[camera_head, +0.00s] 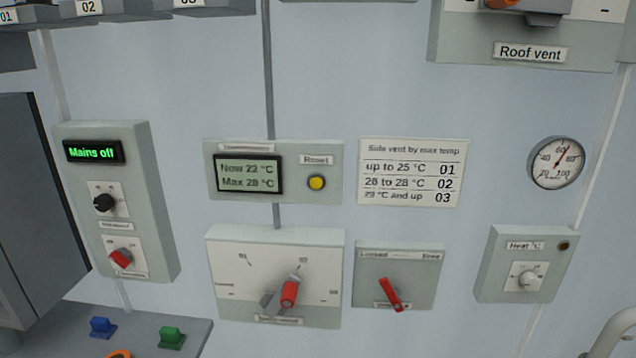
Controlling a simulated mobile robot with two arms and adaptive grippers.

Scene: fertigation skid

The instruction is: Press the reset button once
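The reset button (317,182) is a small round yellow button under a label that reads "Reset". It sits at the right side of a pale green-grey panel (325,157) on the wall. A dark display (248,174) on the same panel reads "Now 22 °C, Max 28 °C". Neither of my grippers shows in the head view, and nothing covers the button.
Below are a panel with a red-handled lever (289,291) and a panel with a red switch (390,294). A "Mains off" box (137,225) stands left, a heat knob (528,280) and gauge (557,162) right. Blue (102,327) and green (171,338) pieces sit on a shelf.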

